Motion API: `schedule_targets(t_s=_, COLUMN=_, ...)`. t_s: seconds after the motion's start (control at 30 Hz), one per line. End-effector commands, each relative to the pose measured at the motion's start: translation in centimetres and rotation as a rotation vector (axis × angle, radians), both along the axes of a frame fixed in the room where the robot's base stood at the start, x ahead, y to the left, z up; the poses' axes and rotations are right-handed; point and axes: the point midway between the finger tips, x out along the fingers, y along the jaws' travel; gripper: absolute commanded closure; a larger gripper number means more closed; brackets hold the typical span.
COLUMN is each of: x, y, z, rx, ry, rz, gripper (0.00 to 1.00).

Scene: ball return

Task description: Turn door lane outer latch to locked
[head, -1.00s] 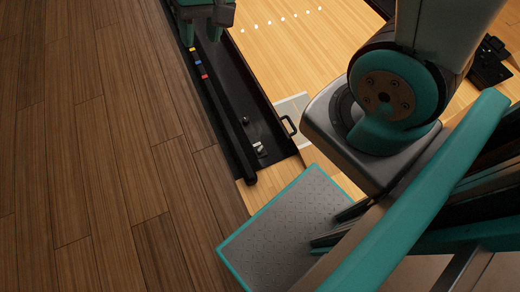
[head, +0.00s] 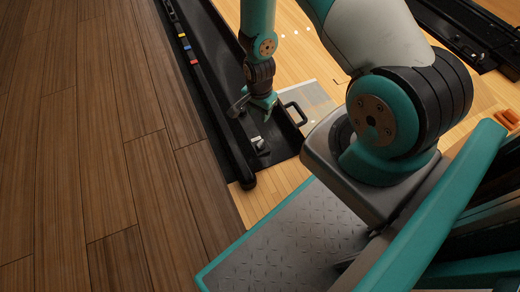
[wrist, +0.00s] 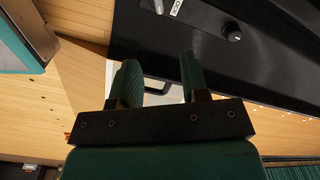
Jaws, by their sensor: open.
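A small pale latch-like fitting (head: 259,144) sits near the close end of the black lane gutter. In the wrist view, a small silver piece (wrist: 158,6) and a white label (wrist: 177,7) with partly cut-off lettering show at the top edge. I cannot tell the latch's setting. A round dark knob (wrist: 232,33) is on the same black panel, to the right. My gripper (head: 268,108) hangs over the gutter, just beyond the fitting and apart from it. In the wrist view my gripper (wrist: 158,72) is open, with nothing between the fingers.
A black bar handle (head: 296,114) stands beside a pale panel (head: 312,100), right of my gripper; part of it shows between my fingers. The black gutter (head: 216,92) runs along the wooden floor (head: 95,150). The floor at left is clear.

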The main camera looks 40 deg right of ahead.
Motion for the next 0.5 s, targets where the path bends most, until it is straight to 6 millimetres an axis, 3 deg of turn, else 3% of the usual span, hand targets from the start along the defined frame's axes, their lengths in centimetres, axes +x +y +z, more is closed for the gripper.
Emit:
schedule_targets(t_s=0.27, x=-0.3, y=-0.2, z=-4.2, rx=-0.004, ry=0.004, rz=-0.014, gripper=0.58)
schedule_targets(t_s=0.5, x=-0.2, y=-0.2, z=-9.9, rx=-0.004, ry=0.003, rz=-0.013, gripper=0.58)
